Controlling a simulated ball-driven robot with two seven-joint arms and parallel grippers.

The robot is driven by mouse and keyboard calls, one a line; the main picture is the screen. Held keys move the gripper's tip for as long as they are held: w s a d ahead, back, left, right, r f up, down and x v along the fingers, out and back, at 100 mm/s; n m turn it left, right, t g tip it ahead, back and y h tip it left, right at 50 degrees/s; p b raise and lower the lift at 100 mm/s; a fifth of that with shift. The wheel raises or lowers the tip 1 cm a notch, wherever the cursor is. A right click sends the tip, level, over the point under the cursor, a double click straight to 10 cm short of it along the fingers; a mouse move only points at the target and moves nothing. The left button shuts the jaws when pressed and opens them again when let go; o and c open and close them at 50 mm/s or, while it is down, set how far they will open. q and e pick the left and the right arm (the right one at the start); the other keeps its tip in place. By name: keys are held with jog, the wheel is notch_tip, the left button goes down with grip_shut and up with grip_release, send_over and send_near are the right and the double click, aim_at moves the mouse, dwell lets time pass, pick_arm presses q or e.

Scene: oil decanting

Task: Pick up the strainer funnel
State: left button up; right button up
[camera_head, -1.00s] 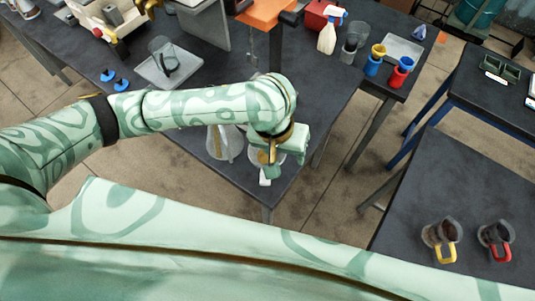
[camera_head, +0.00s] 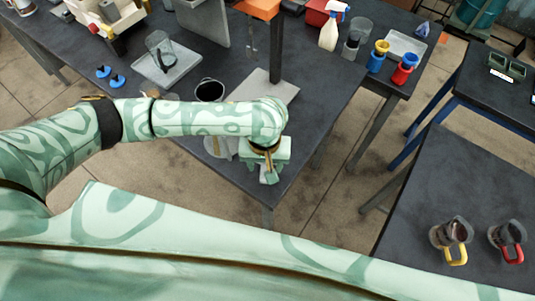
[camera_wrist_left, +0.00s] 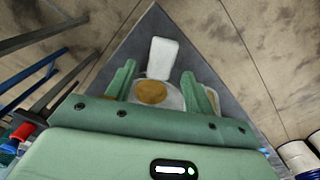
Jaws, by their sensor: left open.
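The strainer funnel, with a round amber mesh (camera_wrist_left: 151,92) and a white tab (camera_wrist_left: 162,57), is in the middle of the left wrist view, near the table corner. My left gripper (camera_wrist_left: 158,74) is open, with one finger on each side of the funnel's round part. I cannot tell whether the fingers touch it. In the head view my left gripper (camera_head: 271,172) points down over the table's front corner and hides most or all of the funnel. My right gripper is not in view.
A pale, clear vessel (camera_head: 217,147) stands close left of the gripper, partly behind my arm. A dark-filled cup (camera_head: 209,90) and a grey stand base (camera_head: 265,89) are behind the arm. The table edge is just beyond the gripper. Two jugs (camera_head: 455,238) stand on the right table.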

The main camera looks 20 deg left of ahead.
aim_at(266, 168)
pick_arm(q)
notch_tip(266, 168, down, 4)
jog(key=shift+w+f+b, duration=0.1)
jog(key=shift+f+b, duration=0.05)
jog(key=shift+b, duration=0.6)
jog(key=c, duration=1.1)
